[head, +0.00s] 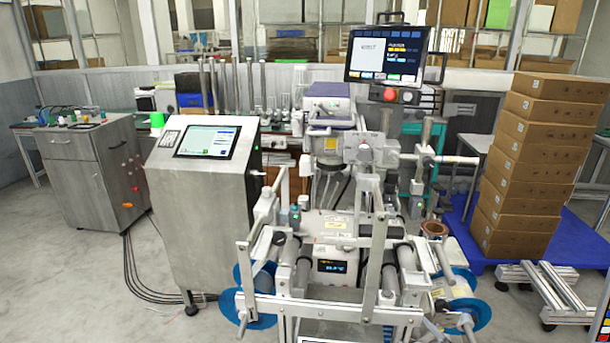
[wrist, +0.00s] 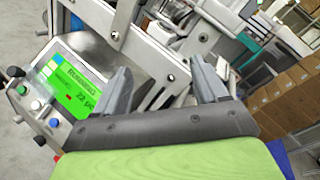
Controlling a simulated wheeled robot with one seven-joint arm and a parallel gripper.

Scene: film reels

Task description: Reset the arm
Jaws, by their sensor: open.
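My gripper (wrist: 160,85) shows in the wrist view, with two grey fingers standing up from a dark bar. The fingers are wide apart and nothing is between them. Behind the fingers are metal frame plates of a machine, and a panel with a lit green screen (wrist: 78,88) is beside the left finger. I cannot tell how far the fingers are from these. I cannot make out my arm or gripper in the head view. The film machine (head: 340,225) stands in the middle there, with blue reels low at its left (head: 258,312) and right (head: 466,312).
A steel cabinet with a touchscreen (head: 207,141) stands left of the machine. A monitor (head: 388,55) hangs above it. Stacked cardboard boxes (head: 535,150) stand on a blue pallet (head: 580,245) at right. A grey cabinet (head: 90,170) is at far left, with open floor in front.

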